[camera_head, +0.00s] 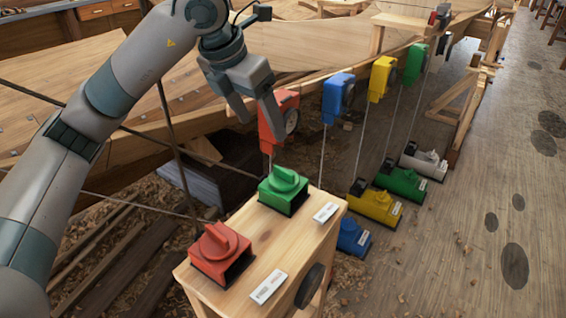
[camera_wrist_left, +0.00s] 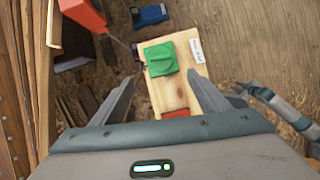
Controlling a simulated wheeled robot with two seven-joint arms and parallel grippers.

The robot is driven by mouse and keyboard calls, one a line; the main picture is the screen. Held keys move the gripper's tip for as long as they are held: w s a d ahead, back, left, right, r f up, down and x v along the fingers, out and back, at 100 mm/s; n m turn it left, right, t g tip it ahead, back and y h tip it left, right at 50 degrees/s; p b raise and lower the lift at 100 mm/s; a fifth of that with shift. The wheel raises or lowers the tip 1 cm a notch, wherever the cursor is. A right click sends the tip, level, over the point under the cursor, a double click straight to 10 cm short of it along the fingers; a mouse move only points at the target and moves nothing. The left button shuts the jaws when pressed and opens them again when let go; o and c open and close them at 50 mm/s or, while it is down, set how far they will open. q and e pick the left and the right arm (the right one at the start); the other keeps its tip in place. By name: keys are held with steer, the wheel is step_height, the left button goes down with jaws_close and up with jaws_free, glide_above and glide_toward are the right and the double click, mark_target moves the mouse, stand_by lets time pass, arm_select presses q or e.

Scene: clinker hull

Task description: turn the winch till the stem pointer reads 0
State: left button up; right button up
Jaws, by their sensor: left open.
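A red box with a turning knob (camera_head: 220,254) and a green one (camera_head: 285,188) sit on a wooden bench (camera_head: 215,290); I cannot tell which is the winch meant. The green one also shows in the wrist view (camera_wrist_left: 161,59), with a sliver of the red one (camera_wrist_left: 176,113). A red hanging block with a dark dial (camera_head: 277,120) is partly behind my left gripper (camera_head: 260,124), which is open and empty above the bench, on the far side of the green box. My right gripper (camera_wrist_left: 240,90) shows small in the wrist view. I cannot make out a stem pointer.
Blue (camera_head: 338,98), yellow (camera_head: 381,78) and green (camera_head: 415,64) blocks hang along the hull on cords. Blue (camera_head: 352,238), yellow (camera_head: 374,208), green (camera_head: 402,184) and white (camera_head: 424,162) boxes stand on the floor. The floor at the right is mostly clear.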

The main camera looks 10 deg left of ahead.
mark_target(283, 170)
arm_select(q)
steer(key=p+x, duration=0.1)
steer(key=x, duration=1.4)
steer(key=shift+f+p, duration=0.3)
steer(key=shift+f, duration=0.05)
steer(key=shift+w+d+f, duration=0.2)
steer(key=shift+w+f, duration=0.05)
steer(key=shift+f, duration=0.4)
steer(key=shift+w+f, duration=0.1)
steer(key=shift+f, duration=0.1)
arm_select(e)
steer(key=f, duration=0.1)
steer(key=s+f, duration=0.1)
steer(key=f, duration=0.1)
steer(key=s+f, duration=0.1)
steer(key=shift+d+f, duration=0.15)
steer(key=shift+d, duration=0.2)
arm_select(q)
steer(key=shift+c, duration=0.6)
steer(key=c, duration=0.9)
arm_select(e)
steer(key=shift+w, duration=0.3)
